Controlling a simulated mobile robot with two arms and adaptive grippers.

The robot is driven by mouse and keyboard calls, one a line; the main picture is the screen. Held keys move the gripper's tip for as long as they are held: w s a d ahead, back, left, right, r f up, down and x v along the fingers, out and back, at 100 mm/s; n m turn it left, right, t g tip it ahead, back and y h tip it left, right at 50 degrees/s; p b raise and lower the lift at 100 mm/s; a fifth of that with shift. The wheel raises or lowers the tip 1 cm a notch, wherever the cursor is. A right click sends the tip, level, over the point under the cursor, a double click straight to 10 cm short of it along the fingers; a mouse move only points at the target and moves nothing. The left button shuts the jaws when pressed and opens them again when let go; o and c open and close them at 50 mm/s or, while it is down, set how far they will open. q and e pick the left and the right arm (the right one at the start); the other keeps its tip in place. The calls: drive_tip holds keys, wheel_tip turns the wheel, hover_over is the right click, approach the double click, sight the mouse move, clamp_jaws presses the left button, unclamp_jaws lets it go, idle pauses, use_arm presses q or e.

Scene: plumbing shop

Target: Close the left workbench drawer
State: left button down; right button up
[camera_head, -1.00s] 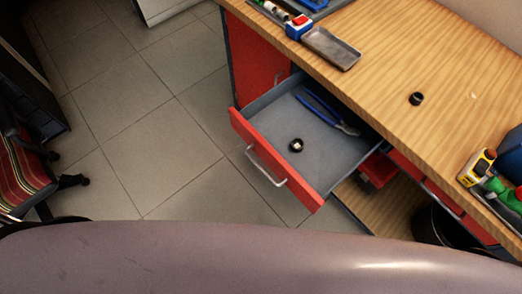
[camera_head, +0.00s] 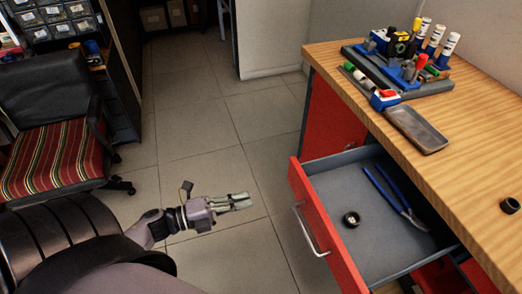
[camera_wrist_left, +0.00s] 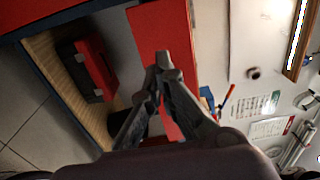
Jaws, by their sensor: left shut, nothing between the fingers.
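The left workbench drawer (camera_head: 374,250) is pulled out, with a red front and a silver bar handle (camera_head: 310,231). My right gripper is not in view.
The wooden workbench top (camera_head: 470,110) holds a tool rack, a grey tray (camera_head: 416,130) and a black ring (camera_head: 510,205). A striped chair (camera_head: 55,160) stands at the left. Tiled floor (camera_head: 215,130) lies clear between chair and bench.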

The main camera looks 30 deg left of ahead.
sight(296, 186)
use_arm(q)
drive_tip(key=x, duration=1.2)
drive_tip(key=shift+w+d, duration=0.15)
drive_tip(key=shift+w, duration=0.15)
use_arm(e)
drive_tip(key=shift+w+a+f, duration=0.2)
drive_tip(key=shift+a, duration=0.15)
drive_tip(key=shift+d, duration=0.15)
